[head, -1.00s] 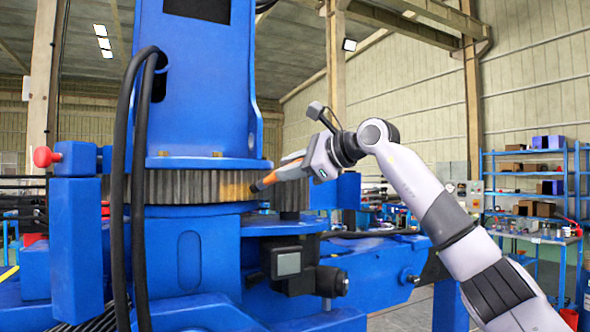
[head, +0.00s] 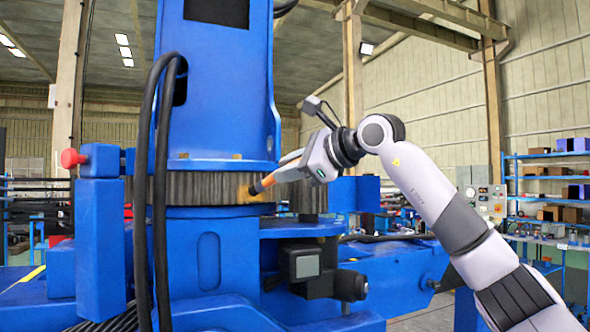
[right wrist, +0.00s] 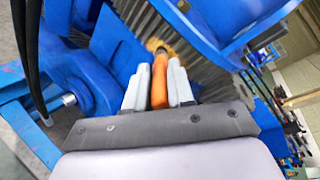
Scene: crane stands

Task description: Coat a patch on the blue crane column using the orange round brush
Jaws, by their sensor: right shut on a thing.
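The blue crane column (head: 222,110) stands upright left of centre, with a grey toothed ring (head: 200,188) around its lower part. A small ochre patch (head: 244,194) shows on the right side of this ring. My right gripper (head: 292,171) is shut on the orange round brush (head: 266,183), which points left. The brush's dark tip meets the ring at the patch and appears to touch it. In the right wrist view the orange handle (right wrist: 159,84) sits between the two grey fingers, and its bristle end overlaps the patch. My left gripper is out of view.
Black hoses (head: 162,190) hang down the column's left side. A blue block with a red knob (head: 72,158) stands at left. A black motor-like unit (head: 318,268) juts out below the brush. Shelves (head: 550,195) stand far right.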

